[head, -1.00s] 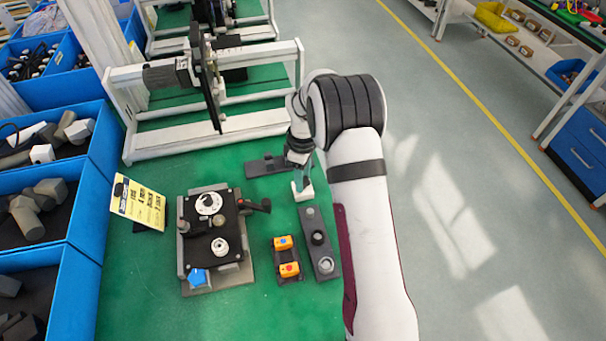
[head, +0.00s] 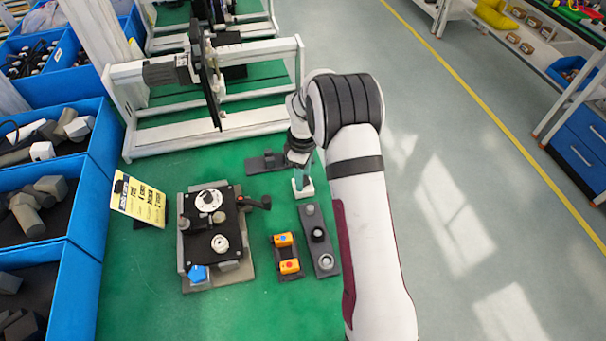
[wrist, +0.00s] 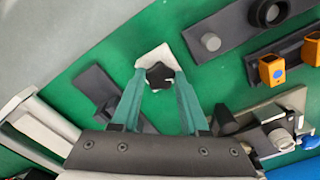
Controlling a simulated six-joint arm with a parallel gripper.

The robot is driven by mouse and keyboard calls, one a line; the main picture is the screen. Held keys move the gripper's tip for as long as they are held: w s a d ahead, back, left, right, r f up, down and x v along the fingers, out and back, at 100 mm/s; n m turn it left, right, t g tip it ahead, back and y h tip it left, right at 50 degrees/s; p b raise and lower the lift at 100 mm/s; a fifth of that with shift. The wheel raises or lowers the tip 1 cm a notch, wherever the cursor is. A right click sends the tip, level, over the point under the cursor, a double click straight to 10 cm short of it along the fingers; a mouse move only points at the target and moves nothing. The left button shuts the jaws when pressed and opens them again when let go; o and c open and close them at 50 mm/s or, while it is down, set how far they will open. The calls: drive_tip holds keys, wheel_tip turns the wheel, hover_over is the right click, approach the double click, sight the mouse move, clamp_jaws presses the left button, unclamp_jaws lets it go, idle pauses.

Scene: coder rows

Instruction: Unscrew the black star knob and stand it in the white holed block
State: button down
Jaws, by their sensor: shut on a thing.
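The black star knob (wrist: 159,76) is between the two green fingertips of my gripper (wrist: 160,73) in the wrist view, and the gripper is shut on it. The white holed block (wrist: 154,56) shows beneath and just beyond the knob. The block's hole is hidden by the knob, so I cannot tell whether the knob's stem is in it. In the head view my gripper (head: 302,177) points down at the white block (head: 304,193), its fingers very close above it. The knob is not clearly visible there.
A dark grey plate with round posts (head: 318,232) lies just in front of the block. Left of it are orange parts (head: 287,252) and a black-topped fixture (head: 211,240) with a lever. A dark plate (head: 262,164) lies behind. Green table is clear at the front.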

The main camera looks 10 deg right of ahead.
drive_tip(key=shift+f, duration=0.1)
drive_tip(key=shift+c, duration=1.7)
unclamp_jaws()
wheel_tip(320, 180, up, 16)
drive_tip(key=shift+f, duration=0.1)
